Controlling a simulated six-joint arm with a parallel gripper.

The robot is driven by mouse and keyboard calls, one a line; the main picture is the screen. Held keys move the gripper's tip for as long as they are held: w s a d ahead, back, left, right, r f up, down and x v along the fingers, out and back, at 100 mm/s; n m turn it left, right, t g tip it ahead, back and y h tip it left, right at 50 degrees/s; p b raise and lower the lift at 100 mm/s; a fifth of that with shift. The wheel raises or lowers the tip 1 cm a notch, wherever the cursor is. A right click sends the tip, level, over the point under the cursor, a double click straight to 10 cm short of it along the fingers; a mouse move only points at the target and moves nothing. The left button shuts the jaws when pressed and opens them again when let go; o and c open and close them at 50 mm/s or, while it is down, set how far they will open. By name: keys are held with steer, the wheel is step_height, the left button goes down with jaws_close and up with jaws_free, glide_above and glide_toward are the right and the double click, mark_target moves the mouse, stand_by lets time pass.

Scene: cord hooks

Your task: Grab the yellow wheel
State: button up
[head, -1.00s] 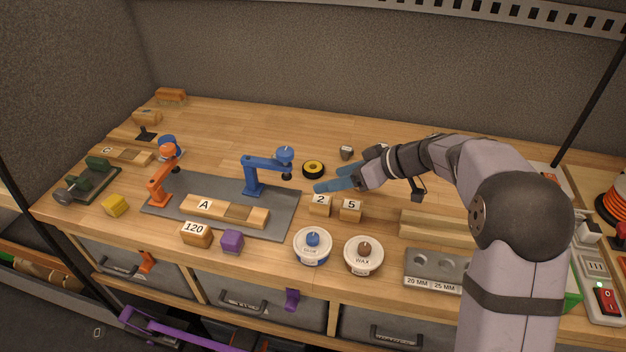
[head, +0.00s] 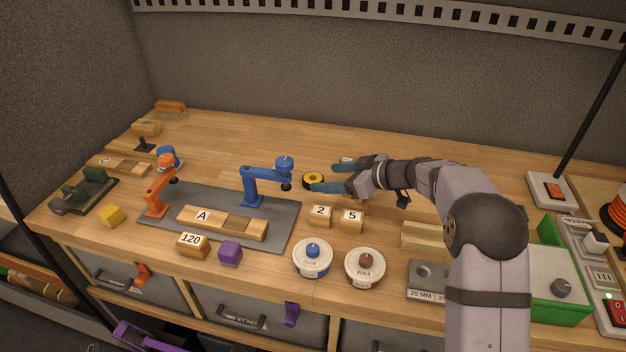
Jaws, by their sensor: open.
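The yellow wheel (head: 313,179) is a small black-rimmed disc with a yellow ring, lying flat on the wooden bench right of the blue robot model. My gripper (head: 325,178) has two blue fingers, open and pointing left. In the head view one finger shows beyond the wheel's right side and the other on its near side. The wheel's right edge is close to the gap between them. I cannot tell whether a finger touches it.
Blocks marked 2 (head: 320,216) and 5 (head: 350,221) sit in front. The glue tin (head: 312,259) and wax tin (head: 365,267) are nearer. Bench behind the wheel is clear.

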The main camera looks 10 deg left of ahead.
mark_target(310, 178)
steer(key=p+x, duration=0.2)
steer(key=x, duration=0.1)
steer(key=shift+w+a, duration=0.15)
steer(key=shift+a, duration=0.1)
steer(key=shift+w+a+f+p, duration=0.25)
steer(key=shift+a+f+p, duration=0.2)
steer(key=shift+a, duration=0.1)
steer(key=c, duration=1.2)
